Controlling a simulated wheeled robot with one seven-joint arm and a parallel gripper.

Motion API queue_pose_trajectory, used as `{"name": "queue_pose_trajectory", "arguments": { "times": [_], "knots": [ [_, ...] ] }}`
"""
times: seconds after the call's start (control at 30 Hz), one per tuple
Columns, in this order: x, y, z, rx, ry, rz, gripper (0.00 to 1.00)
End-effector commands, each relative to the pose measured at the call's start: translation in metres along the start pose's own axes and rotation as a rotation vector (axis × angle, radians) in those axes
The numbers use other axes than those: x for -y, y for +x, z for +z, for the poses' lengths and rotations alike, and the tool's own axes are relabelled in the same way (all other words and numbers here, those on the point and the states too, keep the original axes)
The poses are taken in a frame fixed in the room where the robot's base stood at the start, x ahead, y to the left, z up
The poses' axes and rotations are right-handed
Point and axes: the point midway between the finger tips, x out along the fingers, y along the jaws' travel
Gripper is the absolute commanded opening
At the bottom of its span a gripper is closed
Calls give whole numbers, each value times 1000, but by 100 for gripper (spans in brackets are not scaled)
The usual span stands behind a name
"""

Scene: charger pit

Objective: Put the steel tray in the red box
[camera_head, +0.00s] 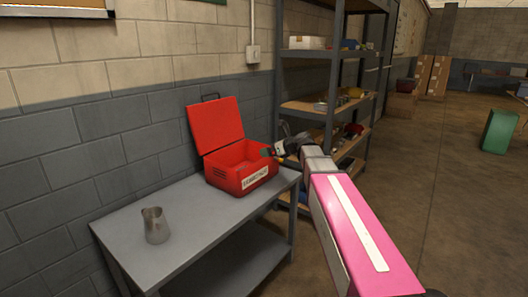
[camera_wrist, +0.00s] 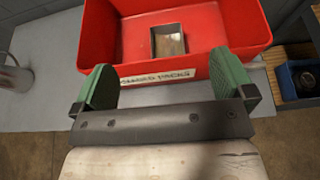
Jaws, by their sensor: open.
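The red box (camera_head: 238,170) stands on the grey table with its lid (camera_head: 215,124) raised at the back; it also fills the top of the wrist view (camera_wrist: 115,30). A small rectangular metal tray (camera_wrist: 168,40), apparently the steel tray, lies inside the box, near its middle. The box walls hide it in the head view. My gripper (camera_head: 268,153) is at the right side of the box in the head view. In the wrist view, its green fingers (camera_wrist: 165,82) are wide apart with nothing between them but the box's labelled wall beyond. The tray is apart from the fingers.
A metal jug (camera_head: 155,226) stands on the table (camera_head: 190,215) at the left; it shows at the left edge of the wrist view (camera_wrist: 14,72). A shelf rack (camera_head: 283,75) with several items stands right of the table.

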Motion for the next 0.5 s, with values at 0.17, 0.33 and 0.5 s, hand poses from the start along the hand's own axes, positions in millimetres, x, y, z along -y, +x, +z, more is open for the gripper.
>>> {"name": "queue_pose_trajectory", "arguments": {
  "times": [0.17,0.33,0.5],
  "knots": [
    [0,-11,0,0,0,-1,100],
    [-2,-12,-9,-19,-37,2,100],
    [-17,-16,-59,-139,-268,28,100]
  ]
}}
